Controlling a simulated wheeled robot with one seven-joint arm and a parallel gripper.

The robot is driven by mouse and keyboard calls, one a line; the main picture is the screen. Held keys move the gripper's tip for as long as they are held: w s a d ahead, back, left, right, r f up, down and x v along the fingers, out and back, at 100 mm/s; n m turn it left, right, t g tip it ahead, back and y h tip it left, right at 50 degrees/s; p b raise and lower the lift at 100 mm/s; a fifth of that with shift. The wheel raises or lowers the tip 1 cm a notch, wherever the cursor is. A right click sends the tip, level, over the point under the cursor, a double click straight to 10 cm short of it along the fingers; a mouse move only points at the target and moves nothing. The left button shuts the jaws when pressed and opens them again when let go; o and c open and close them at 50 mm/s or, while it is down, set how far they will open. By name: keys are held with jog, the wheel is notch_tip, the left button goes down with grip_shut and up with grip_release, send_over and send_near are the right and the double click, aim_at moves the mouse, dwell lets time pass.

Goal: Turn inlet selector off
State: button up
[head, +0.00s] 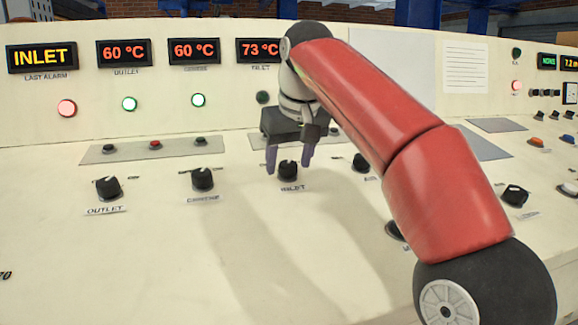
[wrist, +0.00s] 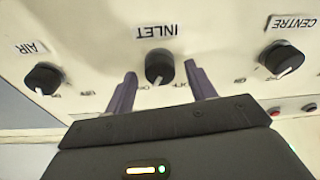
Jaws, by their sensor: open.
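The inlet selector (head: 288,170) is a black round knob on the cream console, with an INLET label below it in the head view. In the wrist view the inlet selector (wrist: 159,67) sits between my two purple fingertips, its white pointer line aimed toward the bottom of the picture and slightly left. My gripper (head: 289,164) is open, with one finger on each side of the knob; in the wrist view my gripper (wrist: 158,80) shows a gap between each finger and the knob. The small position marks by the knob are partly hidden or too small to read surely.
The outlet knob (head: 108,188) and centre knob (head: 203,179) stand to the left. The air knob (wrist: 43,78) is on the other side. A grey strip with small buttons (head: 155,145) lies behind. The console front is clear.

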jog(key=shift+f, duration=0.15)
jog(key=shift+c, duration=0.2)
jog(key=c, duration=0.9)
